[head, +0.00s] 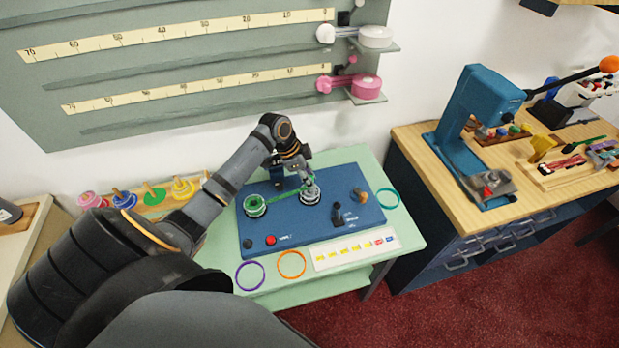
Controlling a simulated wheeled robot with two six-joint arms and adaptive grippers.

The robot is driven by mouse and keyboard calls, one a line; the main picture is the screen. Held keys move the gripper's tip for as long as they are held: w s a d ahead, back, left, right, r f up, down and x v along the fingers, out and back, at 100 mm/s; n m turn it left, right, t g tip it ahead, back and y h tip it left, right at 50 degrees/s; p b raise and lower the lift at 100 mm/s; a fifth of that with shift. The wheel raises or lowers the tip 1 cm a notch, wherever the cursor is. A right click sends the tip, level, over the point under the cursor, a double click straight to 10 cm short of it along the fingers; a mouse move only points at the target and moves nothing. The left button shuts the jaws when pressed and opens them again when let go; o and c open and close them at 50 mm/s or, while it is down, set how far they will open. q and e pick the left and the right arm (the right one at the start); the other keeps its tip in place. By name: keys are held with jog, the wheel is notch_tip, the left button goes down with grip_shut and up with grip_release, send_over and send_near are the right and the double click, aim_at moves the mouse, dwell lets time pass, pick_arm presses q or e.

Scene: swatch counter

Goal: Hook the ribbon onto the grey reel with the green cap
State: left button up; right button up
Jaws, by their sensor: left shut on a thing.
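A blue winding board (290,240) lies on the pale green table. A reel with green rings (255,207) stands at its left. A grey reel (311,197) stands near the board's middle; my gripper covers its top, so I cannot see a cap. A green ribbon (285,194) stretches from the green reel towards the grey one. My left gripper (308,185) is right over the grey reel, shut on the ribbon's end; the fingertips are small and partly hidden. Whether the ribbon touches the grey reel I cannot tell. My right gripper is out of view.
An orange-brown knob (360,195) and a black block (338,215) stand right of the grey reel. Purple (250,275), orange (291,264) and teal (388,198) rings lie around the board. A label card (355,249) lies in front. Ribbon spools (154,193) stand behind my left arm.

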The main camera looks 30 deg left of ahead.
pick_arm(q)
jog(key=shift+f+b, duration=0.55)
jog(key=shift+f, duration=0.6)
jog(key=o, duration=0.8)
notch_tip(320, 180, up, 7)
jog(key=p, duration=0.7)
jog(key=shift+r+p, duration=0.15)
jog(key=shift+p, duration=0.15)
